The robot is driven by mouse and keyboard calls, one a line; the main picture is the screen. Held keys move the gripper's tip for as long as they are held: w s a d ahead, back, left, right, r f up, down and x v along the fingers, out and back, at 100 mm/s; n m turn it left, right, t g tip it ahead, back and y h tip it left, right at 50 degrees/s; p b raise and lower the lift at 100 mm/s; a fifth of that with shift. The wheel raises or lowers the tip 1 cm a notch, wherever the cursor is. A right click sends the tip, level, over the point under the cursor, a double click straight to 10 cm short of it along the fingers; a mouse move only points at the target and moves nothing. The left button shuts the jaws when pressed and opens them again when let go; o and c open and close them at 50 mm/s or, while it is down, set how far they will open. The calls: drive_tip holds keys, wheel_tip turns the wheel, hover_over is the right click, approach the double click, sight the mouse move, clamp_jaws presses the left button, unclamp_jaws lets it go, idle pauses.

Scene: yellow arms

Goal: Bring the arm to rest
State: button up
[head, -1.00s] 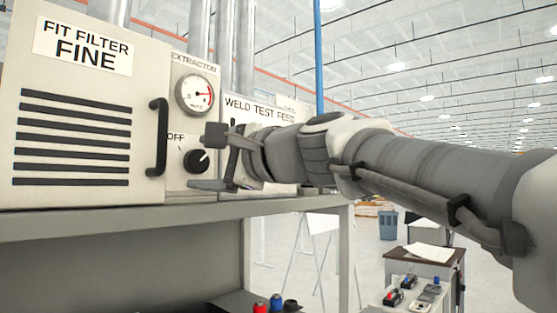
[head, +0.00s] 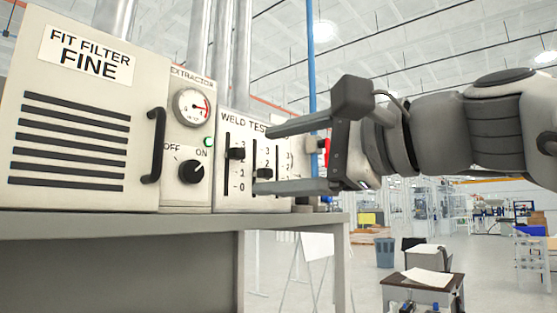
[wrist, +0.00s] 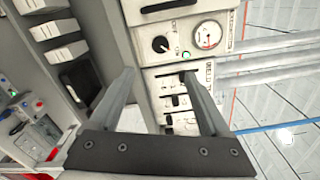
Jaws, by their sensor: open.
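My gripper (head: 268,158) is open and empty in the head view, with its fingers pointing left in front of the weld test panel (head: 235,202). The wrist view also shows my gripper (wrist: 160,80), its two fingers spread apart with nothing between them. The extractor panel (head: 193,136) stands left of the fingers, with a gauge (head: 193,107) and a black knob (head: 191,170) whose mark points toward ON. A small green light (head: 208,142) shows beside it. I cannot tell from these views how far the fingertips are from the weld test panel's sliders.
A filter box (head: 75,130) with a black handle (head: 154,145) stands on a grey bench (head: 110,224). A small dark table (head: 428,285) and a blue bin (head: 385,252) stand on the floor to the right.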

drive_tip(key=shift+f, duration=0.1)
idle(0.3)
drive_tip(key=d+f+n+g+h, duration=0.1)
drive_tip(key=d+f+n+h, duration=0.15)
drive_tip(key=f, duration=0.85)
drive_tip(key=d+f+n+g+h, duration=0.15)
drive_tip(key=f+h, duration=0.25)
drive_tip(key=f, duration=0.8)
drive_tip(key=s+d+f+n+g+h, duration=0.1)
drive_tip(key=s+d+f+n+h, duration=0.1)
drive_tip(key=f, duration=0.5)
drive_tip(key=s+d+f+n+g+h, duration=0.1)
drive_tip(key=s+d+f+n+h, duration=0.1)
drive_tip(key=f, duration=0.5)
drive_tip(key=s+d+f+n+g+h, duration=0.1)
drive_tip(key=s+d+f+n+h, duration=0.2)
drive_tip(key=d+f, duration=0.3)
wheel_tip(320, 180, down, 2)
drive_tip(key=shift+s, duration=0.55)
drive_tip(key=shift+g, duration=0.25)
